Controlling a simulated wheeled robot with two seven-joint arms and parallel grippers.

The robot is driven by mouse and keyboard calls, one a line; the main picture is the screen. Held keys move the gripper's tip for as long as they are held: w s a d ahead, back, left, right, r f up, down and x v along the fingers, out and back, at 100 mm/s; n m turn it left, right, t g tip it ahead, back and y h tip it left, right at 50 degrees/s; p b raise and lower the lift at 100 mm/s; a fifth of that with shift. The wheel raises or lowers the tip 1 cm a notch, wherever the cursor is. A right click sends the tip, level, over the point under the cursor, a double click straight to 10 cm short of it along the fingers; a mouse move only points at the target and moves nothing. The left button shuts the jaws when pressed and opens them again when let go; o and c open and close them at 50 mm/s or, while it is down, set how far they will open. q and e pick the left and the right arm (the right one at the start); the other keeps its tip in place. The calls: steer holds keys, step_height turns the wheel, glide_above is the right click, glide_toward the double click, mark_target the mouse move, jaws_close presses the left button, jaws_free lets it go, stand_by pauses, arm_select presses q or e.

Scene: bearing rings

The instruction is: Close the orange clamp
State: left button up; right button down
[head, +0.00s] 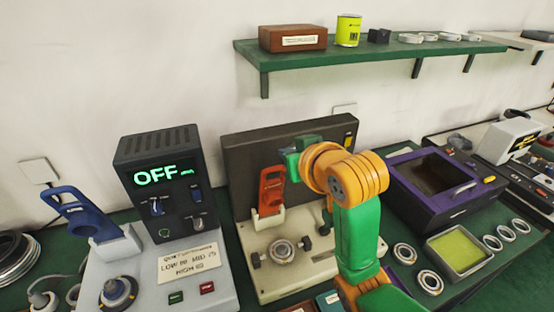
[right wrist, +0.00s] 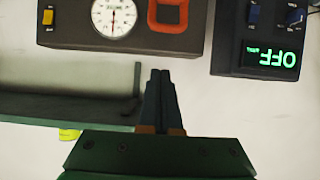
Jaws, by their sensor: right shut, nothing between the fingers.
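The orange clamp (head: 271,188) stands with its handle upright on the beige fixture (head: 268,285), in front of a dark back panel. In the right wrist view its orange handle loop (right wrist: 166,26) shows at the top, just beyond my fingertips. My right gripper (head: 293,157) is beside the upper right of the handle in the head view. In the right wrist view its fingers (right wrist: 160,73) are shut with nothing between them, and a gap shows between them and the handle. A bearing ring (head: 282,252) sits on the fixture. My left gripper is not in view.
A control box reading OFF (head: 165,175) and a blue clamp (head: 75,212) stand to the left. A purple-edged box (head: 440,210) is at the right, with a yellow-green tray (head: 428,250) and several loose rings. A green shelf (head: 375,54) hangs above.

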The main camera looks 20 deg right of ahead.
mark_target(277, 168)
steer(key=p+x, duration=0.1)
steer(key=x, duration=0.2)
steer(key=f+p+x, duration=0.1)
steer(key=x, duration=0.2)
steer(key=s+f+p+x, duration=0.1)
steer(key=x, duration=0.2)
steer(key=shift+p, duration=0.4)
steer(key=shift+s+f, duration=0.35)
steer(key=shift+s, duration=0.15)
